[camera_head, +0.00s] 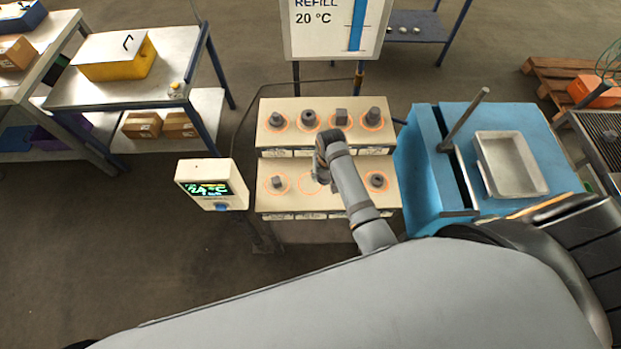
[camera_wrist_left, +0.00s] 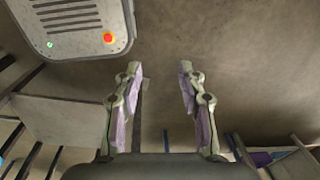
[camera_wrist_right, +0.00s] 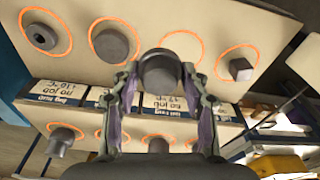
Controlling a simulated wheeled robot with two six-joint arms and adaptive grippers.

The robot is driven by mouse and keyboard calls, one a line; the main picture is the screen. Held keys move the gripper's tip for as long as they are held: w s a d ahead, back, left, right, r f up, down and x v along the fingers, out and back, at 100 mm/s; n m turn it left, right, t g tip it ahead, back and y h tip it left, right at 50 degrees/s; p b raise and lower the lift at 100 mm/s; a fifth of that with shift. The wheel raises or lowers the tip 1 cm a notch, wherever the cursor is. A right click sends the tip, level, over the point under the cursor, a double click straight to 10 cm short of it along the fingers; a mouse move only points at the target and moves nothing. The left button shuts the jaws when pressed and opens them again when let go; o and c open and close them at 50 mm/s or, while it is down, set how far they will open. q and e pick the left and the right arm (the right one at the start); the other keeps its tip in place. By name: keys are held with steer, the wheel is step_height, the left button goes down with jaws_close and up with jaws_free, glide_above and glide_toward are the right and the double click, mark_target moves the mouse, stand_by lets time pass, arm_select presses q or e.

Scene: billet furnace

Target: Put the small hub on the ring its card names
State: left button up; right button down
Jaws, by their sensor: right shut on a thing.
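My right gripper (camera_wrist_right: 160,85) is shut on a short dark round part, taken as the small hub (camera_wrist_right: 160,68). It is above the front shelf (camera_head: 330,205), near an empty orange ring (camera_head: 311,183), which also shows in the right wrist view (camera_wrist_right: 183,45). Other front rings hold a small block (camera_wrist_right: 240,68), a plain cylinder (camera_wrist_right: 112,45) and a hub with a hole (camera_wrist_right: 42,37). My right arm hides the cylinder in the head view. Cards (camera_wrist_right: 165,103) line the back shelf's front; their wording is only partly legible. My left gripper (camera_wrist_left: 160,75) is open and empty.
The back shelf (camera_head: 330,143) carries several dark parts on orange rings. A display box (camera_head: 212,185) stands left of the shelves. A blue cabinet with a metal tray (camera_head: 510,165) stands right. A "REFILL 20 °C" sign (camera_head: 330,30) rises behind.

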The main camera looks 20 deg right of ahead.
mark_target(310, 183)
arm_select(q)
steer(key=w+f+t+b, duration=0.1)
steer(key=w+f+b, duration=0.3)
steer(key=w, duration=0.3)
arm_select(e)
steer(key=w+a+f, duration=0.1)
steer(key=f, duration=0.1)
steer(key=w+a+f, duration=0.1)
steer(key=w+f, duration=0.2)
steer(key=f, duration=0.1)
steer(key=shift+w+a, duration=0.15)
steer(key=shift+a, duration=0.35)
steer(key=shift+a+b, duration=0.1)
steer(key=shift+b, duration=0.35)
steer(key=f+b, duration=0.3)
steer(key=b, duration=0.1)
steer(key=shift+w+a+f, duration=0.15)
steer(key=shift+w+f, duration=0.05)
steer(key=shift+f, duration=0.15)
steer(key=shift+r, duration=0.2)
steer(key=c, duration=1.1)
jaws_free()
steer(key=shift+f, duration=0.15)
steer(key=o, duration=0.4)
arm_select(q)
steer(key=s+f, duration=0.1)
steer(key=f, duration=0.1)
steer(key=s+f, duration=0.2)
steer(key=shift+s+f, duration=0.1)
steer(key=shift+f, duration=0.25)
